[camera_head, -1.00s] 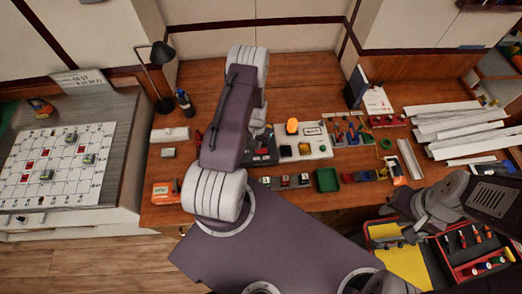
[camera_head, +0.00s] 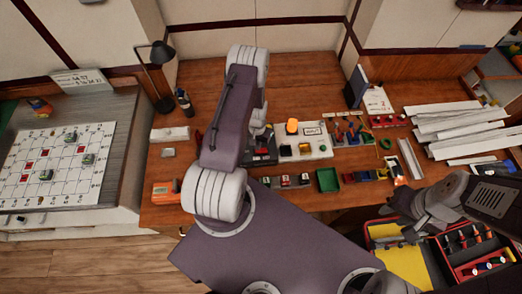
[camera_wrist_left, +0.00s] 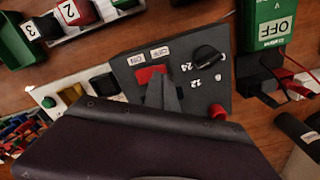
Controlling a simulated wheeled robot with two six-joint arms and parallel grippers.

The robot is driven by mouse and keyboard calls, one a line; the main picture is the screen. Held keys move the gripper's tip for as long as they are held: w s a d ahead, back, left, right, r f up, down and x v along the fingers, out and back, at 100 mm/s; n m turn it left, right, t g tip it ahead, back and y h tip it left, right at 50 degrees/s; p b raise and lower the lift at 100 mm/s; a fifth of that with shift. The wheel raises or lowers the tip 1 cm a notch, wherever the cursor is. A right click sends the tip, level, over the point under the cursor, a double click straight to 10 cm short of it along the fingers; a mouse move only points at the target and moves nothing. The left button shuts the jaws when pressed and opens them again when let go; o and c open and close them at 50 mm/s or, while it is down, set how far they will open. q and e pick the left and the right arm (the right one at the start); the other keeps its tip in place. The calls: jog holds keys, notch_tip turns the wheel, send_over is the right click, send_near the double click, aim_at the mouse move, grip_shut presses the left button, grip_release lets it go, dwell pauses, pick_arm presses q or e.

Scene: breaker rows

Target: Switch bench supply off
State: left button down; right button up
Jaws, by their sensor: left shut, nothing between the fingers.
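A dark grey box, which looks like the bench supply (camera_wrist_left: 211,61), shows in the left wrist view, and part of it shows in the head view (camera_head: 264,156). It has a red rocker switch (camera_wrist_left: 150,73) beside ON and OFF labels, a black knob (camera_wrist_left: 207,58) marked with numbers, and a red button or terminal (camera_wrist_left: 217,111). My left gripper (camera_wrist_left: 161,92) is shut and empty, with its fingertips over or against the red rocker; contact is unclear. The rocker's position is partly hidden by the fingers. My right gripper (camera_head: 423,216) is at the lower right, away from the box.
A white panel (camera_head: 312,151) with coloured parts adjoins the box. A green tray (camera_head: 327,180) and numbered red and black blocks (camera_head: 286,181) lie in front. A green device marked OFF (camera_wrist_left: 270,24) with leads stands close by. White trunking (camera_head: 460,120) lies at right.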

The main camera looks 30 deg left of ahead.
pick_arm(q)
jog(key=shift+f+b, duration=0.85)
jog(key=shift+f, duration=0.15)
jog(key=shift+r, duration=0.1)
notch_tip(320, 180, up, 7)
jog(key=p, duration=0.5)
dwell(0.3)
dwell(0.4)
